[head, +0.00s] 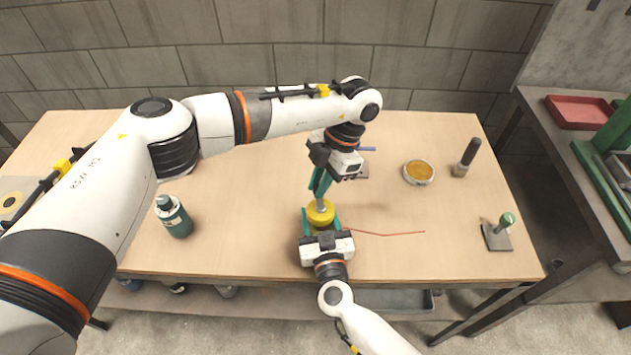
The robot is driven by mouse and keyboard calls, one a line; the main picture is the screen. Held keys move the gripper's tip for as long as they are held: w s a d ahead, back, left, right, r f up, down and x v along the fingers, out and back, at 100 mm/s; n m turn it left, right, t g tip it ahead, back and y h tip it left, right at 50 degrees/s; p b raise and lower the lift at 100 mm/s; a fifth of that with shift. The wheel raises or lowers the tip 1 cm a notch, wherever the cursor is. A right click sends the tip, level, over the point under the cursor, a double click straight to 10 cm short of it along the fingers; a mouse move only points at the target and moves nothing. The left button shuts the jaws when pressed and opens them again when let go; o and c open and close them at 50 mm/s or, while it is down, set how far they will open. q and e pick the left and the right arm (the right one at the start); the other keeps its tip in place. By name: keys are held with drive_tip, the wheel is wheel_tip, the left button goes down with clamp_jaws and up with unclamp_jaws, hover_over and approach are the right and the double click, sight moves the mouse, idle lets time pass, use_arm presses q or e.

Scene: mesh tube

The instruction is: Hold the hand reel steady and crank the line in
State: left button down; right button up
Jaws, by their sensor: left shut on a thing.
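The hand reel has a yellow drum (320,213) and stands near the front middle of the table, with teal parts beside the drum. A thin red line (385,234) runs from it to the right over the table. My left gripper (320,188) points down over the drum and is shut on the reel's grey crank handle (321,204), which its fingers mostly hide. My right gripper (322,228) comes from the front and is at the near side of the reel. Its body hides the reel's near part, and its finger opening cannot be made out.
A teal bottle (175,218) stands at the left. An amber-filled round dish (418,172), a dark-handled tool (466,157) and a green-knobbed stand (499,232) are at the right. A side bench holds a red tray (578,113). The table's right middle is mostly clear.

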use_arm(q)
drive_tip(key=shift+s+d+m+t+h, duration=0.35)
drive_tip(key=shift+s+m+t+h, duration=0.7)
drive_tip(key=shift+m, duration=3.95)
drive_tip(key=shift+s+d+m+t+h, duration=0.35)
drive_tip(key=shift+s+m+t+h, duration=0.7)
drive_tip(key=shift+m, duration=3.95)
drive_tip(key=shift+s+d+m+t+h, duration=0.35)
drive_tip(key=shift+s+m+t+h, duration=0.65)
drive_tip(key=shift+m, duration=4)
drive_tip(key=shift+w, duration=0.25)
